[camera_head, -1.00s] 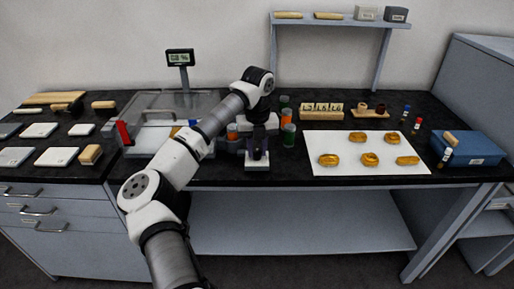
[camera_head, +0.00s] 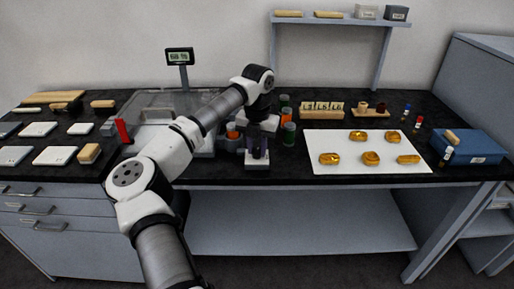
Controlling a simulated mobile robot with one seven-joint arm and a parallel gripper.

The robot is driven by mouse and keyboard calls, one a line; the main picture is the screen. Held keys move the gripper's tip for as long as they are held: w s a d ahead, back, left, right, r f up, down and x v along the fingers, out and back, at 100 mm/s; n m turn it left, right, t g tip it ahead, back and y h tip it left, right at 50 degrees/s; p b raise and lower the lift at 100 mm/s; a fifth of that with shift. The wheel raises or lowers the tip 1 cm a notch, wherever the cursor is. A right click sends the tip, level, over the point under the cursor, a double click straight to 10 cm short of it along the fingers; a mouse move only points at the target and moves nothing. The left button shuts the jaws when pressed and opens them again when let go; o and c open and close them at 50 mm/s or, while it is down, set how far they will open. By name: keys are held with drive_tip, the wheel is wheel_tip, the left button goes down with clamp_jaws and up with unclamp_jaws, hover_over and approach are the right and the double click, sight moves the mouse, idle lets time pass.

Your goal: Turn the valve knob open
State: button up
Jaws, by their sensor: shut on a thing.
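My gripper (camera_head: 257,152) points down at the front edge of the black bench, right of the clear-lidded box. It is shut at a small dark fitting there. The valve knob is mostly hidden by the fingers, and its angle cannot be read. A grey device with an orange part (camera_head: 232,131) stands just left of the gripper. A display (camera_head: 180,57) on a post stands behind the clear-lidded box (camera_head: 160,104); its digits are too small to read surely.
Green-and-orange bottles (camera_head: 289,134) stand close right of the gripper. A white sheet (camera_head: 330,143) with several golden pieces lies further right, beside a blue box (camera_head: 470,147). A red upright part (camera_head: 123,131) is at the left of the clear-lidded box.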

sight(258, 150)
drive_tip(key=m, duration=0.6)
drive_tip(key=shift+r, duration=0.1)
drive_tip(key=m, duration=0.6)
drive_tip(key=shift+m, duration=0.3)
idle(0.3)
drive_tip(key=o, duration=1)
wheel_tip(258, 150, up, 14)
drive_tip(key=b, duration=0.1)
drive_tip(key=shift+d, duration=0.1)
